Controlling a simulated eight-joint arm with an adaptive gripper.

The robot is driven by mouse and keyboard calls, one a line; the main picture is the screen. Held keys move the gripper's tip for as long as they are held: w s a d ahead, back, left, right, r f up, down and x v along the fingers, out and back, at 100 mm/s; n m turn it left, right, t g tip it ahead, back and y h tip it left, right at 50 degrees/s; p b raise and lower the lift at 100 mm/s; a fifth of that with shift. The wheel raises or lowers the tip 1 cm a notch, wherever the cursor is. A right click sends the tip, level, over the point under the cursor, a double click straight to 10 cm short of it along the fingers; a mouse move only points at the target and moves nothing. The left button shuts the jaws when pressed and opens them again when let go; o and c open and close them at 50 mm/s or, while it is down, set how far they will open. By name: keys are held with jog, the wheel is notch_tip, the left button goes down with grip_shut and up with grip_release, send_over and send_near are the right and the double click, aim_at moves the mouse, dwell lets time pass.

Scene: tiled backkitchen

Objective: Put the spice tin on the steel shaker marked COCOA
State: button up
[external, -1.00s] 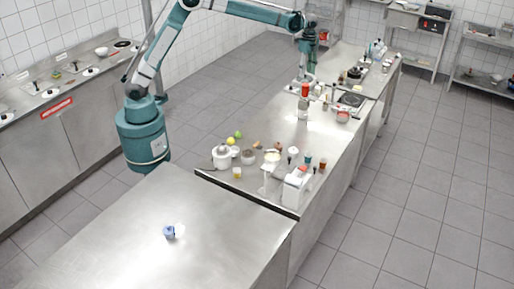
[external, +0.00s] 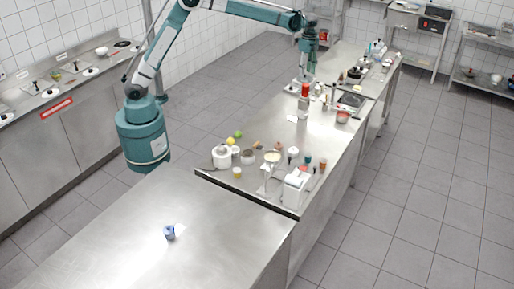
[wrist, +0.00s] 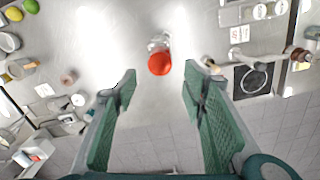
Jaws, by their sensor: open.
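In the wrist view a round orange-red top (wrist: 159,64) shows in front of a pale, shiny cylinder (wrist: 159,42). In the external view a small red item (external: 305,89) stands on the far steel counter, with a greyish shape just under it. I take the red item as the spice tin; I cannot tell whether the grey piece is the shaker, and no COCOA lettering is readable. My gripper (wrist: 158,82) is open and empty, with the red top just beyond its fingertips, between their lines. In the external view my gripper (external: 302,82) is small, beside the red item.
A dark square hotplate (wrist: 254,79) lies to the right in the wrist view. Jars, bowls and fruit crowd the counter's near end, including a white pot (external: 222,157). A blue cup (external: 169,232) stands on the nearer table. The counter around the red item is mostly clear.

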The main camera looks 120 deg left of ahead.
jog(key=shift+d, duration=0.1)
jog(key=s+d+r+t, duration=0.15)
jog(key=d+r, duration=0.25)
jog(key=d, duration=0.8)
jog(key=s+d+r+n+t+y, duration=0.1)
jog(key=s+d+r, duration=0.3)
jog(key=d, duration=0.8)
jog(key=s+d+r+t, duration=0.1)
jog(key=d+r, duration=0.4)
jog(key=d, duration=0.8)
jog(key=s+d+f+n+t, duration=0.1)
jog(key=s+d+f, duration=0.3)
jog(key=s+d, duration=0.8)
jog(key=s+d+f+n+t+h, duration=0.1)
jog(key=s+d+f, duration=0.4)
jog(key=s+d, duration=0.7)
jog(key=d+t, duration=0.1)
jog(key=d, duration=0.2)
jog(key=shift+s+d+f+t, duration=0.15)
jog(key=shift+s+d+t, duration=0.2)
jog(key=shift+s, duration=0.05)
